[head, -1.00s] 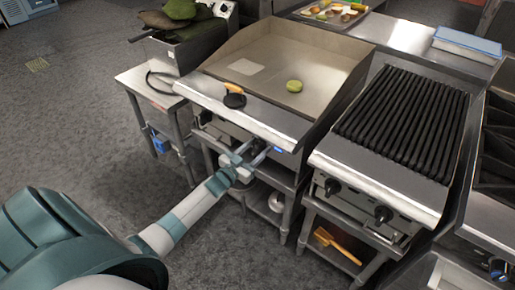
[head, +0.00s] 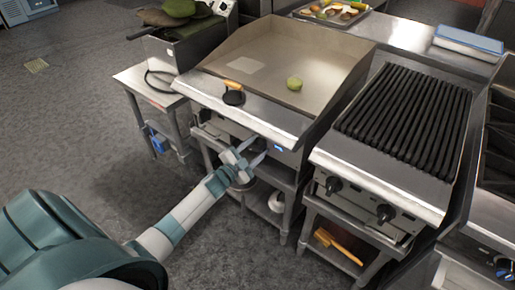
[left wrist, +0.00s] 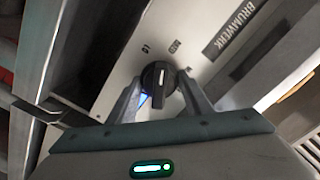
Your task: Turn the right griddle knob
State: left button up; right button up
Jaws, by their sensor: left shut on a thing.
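The griddle (head: 290,55) stands in the middle of the head view, with a control panel along its front. In the left wrist view the black right griddle knob (left wrist: 158,78) sits on the steel panel, with a white line on it. My left gripper (head: 253,155) is at the right part of the griddle front. In the left wrist view its two fingers (left wrist: 160,88) are on either side of the knob, shut on it. In the head view the gripper hides the knob. My right gripper is not in view.
A fryer (head: 185,50) stands to the left. The floor in front is open.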

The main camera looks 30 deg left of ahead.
pick_arm(q)
jog(key=shift+f+m, duration=0.15)
jog(key=shift+m, duration=0.65)
jog(key=shift+m+b, duration=0.5)
jog(key=shift+m, duration=0.4)
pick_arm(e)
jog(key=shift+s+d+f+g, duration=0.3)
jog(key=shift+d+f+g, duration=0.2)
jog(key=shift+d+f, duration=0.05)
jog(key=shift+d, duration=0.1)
pick_arm(q)
jog(key=o, duration=0.8)
